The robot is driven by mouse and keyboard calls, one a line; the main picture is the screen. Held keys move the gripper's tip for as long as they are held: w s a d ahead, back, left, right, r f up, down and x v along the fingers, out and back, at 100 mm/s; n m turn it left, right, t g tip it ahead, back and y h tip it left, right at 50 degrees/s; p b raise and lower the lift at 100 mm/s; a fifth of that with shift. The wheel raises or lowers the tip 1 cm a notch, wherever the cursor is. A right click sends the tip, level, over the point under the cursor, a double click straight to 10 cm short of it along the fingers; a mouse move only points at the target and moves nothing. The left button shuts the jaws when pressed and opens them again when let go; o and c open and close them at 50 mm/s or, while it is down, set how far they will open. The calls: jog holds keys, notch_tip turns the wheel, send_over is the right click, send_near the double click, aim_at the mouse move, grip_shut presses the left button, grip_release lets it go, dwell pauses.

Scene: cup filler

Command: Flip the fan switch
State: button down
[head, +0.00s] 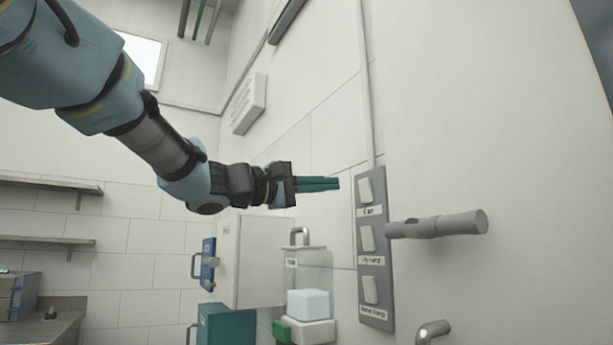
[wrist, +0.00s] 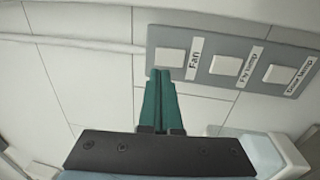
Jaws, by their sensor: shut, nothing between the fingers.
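The fan switch (head: 366,190) is the top white rocker on a grey switch panel (head: 375,318) on the wall, with a "Fan" label under it. In the wrist view the fan switch (wrist: 169,57) is the leftmost rocker, with its label to its right. My gripper (head: 338,183) is shut and empty, its green fingers pointing at the panel. In the head view the fingertips are a little left of the fan switch. In the wrist view the fingertips (wrist: 160,74) overlap the switch's lower edge; I cannot tell whether they touch it.
Two more rockers, the middle one (head: 367,238) and the bottom one (head: 370,289), sit below. A grey cylindrical handle (head: 440,226) sticks out beside the panel. A clear container (head: 308,262) with a white block and a white cabinet (head: 252,262) stand left of the panel.

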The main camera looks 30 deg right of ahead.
aim_at(363, 183)
jog(key=d, duration=0.1)
jog(key=d+p, duration=0.1)
jog(key=d, duration=0.1)
jog(key=d+r+p, duration=0.1)
jog(key=d, duration=0.1)
jog(key=shift+s+d, duration=0.15)
jog(key=shift+d, duration=0.45)
jog(key=shift+d+r+y+p, duration=0.25)
jog(key=shift+r+y+p, duration=0.05)
jog(key=shift+p, duration=0.5)
jog(key=shift+f+b, duration=0.3)
jog(key=shift+a, duration=0.15)
